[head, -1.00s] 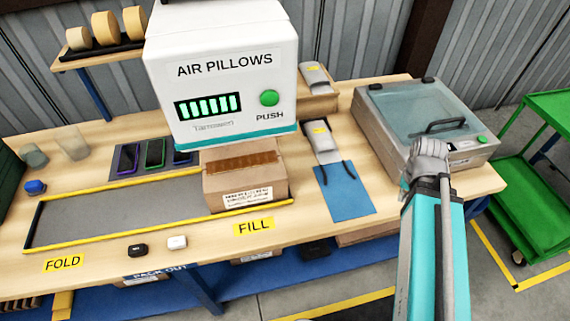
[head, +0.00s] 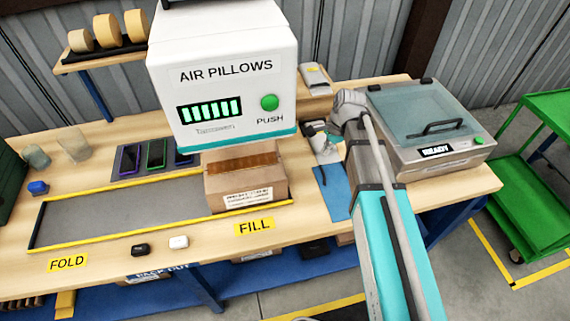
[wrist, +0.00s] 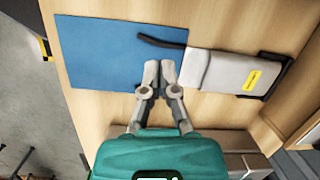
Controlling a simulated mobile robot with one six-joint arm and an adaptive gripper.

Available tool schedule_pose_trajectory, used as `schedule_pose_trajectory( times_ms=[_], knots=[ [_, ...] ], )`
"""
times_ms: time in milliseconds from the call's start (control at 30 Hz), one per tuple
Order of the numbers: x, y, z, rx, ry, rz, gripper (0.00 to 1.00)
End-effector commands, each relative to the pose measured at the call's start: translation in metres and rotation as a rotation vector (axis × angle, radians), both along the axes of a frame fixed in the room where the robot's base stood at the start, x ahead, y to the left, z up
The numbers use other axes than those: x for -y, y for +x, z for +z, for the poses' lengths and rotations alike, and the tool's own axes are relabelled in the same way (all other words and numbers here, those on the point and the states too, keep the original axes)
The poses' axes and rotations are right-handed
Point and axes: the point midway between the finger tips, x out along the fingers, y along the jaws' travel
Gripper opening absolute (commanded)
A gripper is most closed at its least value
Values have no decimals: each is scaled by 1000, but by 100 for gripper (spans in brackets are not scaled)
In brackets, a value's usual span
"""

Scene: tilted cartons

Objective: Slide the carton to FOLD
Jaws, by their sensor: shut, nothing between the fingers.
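The brown carton (head: 246,188) stands at the FILL end of a grey lane with yellow rails (head: 95,243), under the front of the air pillow machine. A strip of brown covers part of its top. The yellow FILL label (head: 254,226) is in front of it, and the FOLD label (head: 68,263) is at the lane's left end. My gripper (wrist: 159,73) is shut and empty above the blue mat, to the right of the carton and apart from it. In the head view my wrist partly hides the mat.
The white air pillow machine (head: 225,75) overhangs the carton. Several phones (head: 156,154) lie behind the lane; two small cases (head: 179,242) lie in front. A lidded machine (head: 420,115) reads READY at right.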

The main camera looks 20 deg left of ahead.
Motion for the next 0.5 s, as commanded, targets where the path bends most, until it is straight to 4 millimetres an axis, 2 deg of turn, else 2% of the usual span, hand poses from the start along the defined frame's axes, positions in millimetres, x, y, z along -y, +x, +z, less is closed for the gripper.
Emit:
schedule_pose_trajectory(
  times_ms=[33,200,333,500],
  knots=[
    [-17,5,3,-18,4,-34,0],
    [-53,6,6,-67,11,-139,0],
    [-66,6,7,-85,12,-179,0],
    [-69,5,7,-91,13,-191,0]
  ],
)
